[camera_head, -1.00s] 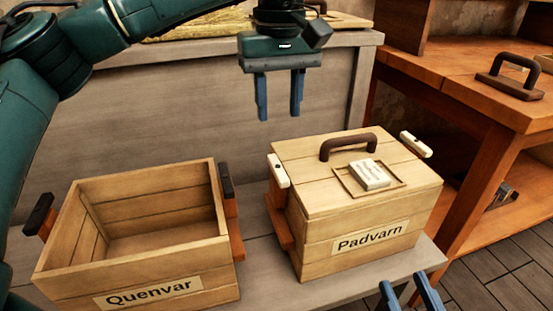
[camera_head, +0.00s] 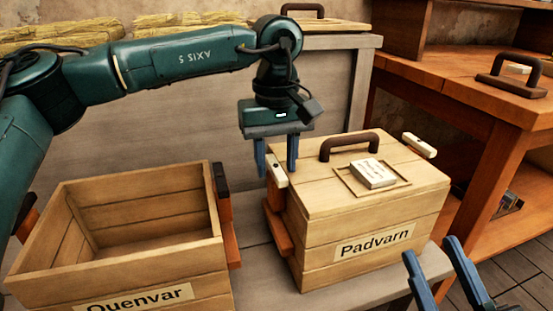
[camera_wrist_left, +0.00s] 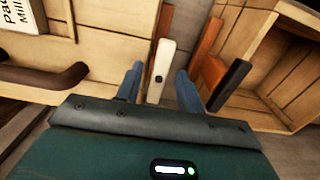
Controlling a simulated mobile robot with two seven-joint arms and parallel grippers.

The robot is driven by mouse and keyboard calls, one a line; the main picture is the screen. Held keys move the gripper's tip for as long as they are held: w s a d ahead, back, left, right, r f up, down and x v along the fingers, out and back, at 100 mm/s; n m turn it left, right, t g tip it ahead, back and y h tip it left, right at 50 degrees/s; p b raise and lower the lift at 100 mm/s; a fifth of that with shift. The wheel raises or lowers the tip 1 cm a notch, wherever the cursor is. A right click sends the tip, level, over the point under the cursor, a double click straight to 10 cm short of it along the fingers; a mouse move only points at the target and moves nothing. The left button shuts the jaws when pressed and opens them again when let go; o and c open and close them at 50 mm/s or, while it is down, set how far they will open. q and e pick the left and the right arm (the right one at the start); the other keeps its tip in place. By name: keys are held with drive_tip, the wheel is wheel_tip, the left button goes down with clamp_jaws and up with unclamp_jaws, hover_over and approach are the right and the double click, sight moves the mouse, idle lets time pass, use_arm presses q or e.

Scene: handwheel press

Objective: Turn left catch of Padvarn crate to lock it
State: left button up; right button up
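The Padvarn crate (camera_head: 340,235) is a closed wooden box with a brown lid handle. Its left catch (camera_head: 277,172) is a cream bar at the top of the left side; it also shows in the left wrist view (camera_wrist_left: 160,72). My left gripper (camera_head: 275,170) points down over this catch, open. In the left wrist view its two blue fingers (camera_wrist_left: 157,88) stand one on each side of the catch's end, with a gap to them. My right gripper (camera_head: 440,275) shows its two separated fingers at the lower right, in front of the crate.
The open, empty Quenvar crate (camera_head: 45,258) stands to the left, its dark-tipped right catch (camera_head: 221,178) near my left gripper. The Padvarn crate's right catch (camera_head: 419,145) is cream. A brown workbench (camera_head: 455,75) stands at the right.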

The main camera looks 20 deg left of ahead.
use_arm(q)
clamp_jaws()
